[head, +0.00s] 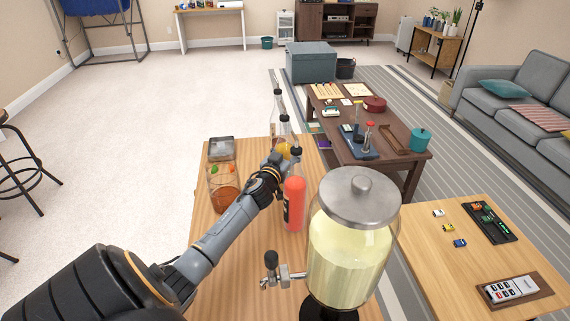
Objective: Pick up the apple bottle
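My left gripper (284,156) reaches in over the wooden bar top (248,268), among a group of bottles. Its fingers are small and partly hidden, so I cannot tell whether they are open or shut. A clear bottle with a dark cap (284,127) stands just beyond the gripper, its lower part hidden. A taller clear bottle (277,105) stands behind it. A yellow item (283,149) shows at the fingers; I cannot tell whether it is held. A red bottle (294,200) stands nearer, right of my arm. No label shows which is the apple bottle. My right gripper is not in view.
A large glass dispenser with pale yellow liquid (348,255) stands right of my arm, its tap pointing left. A glass jar with red-brown contents (224,188) and a grey box (221,149) are on the left. A lower wooden table (440,265) is at right.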

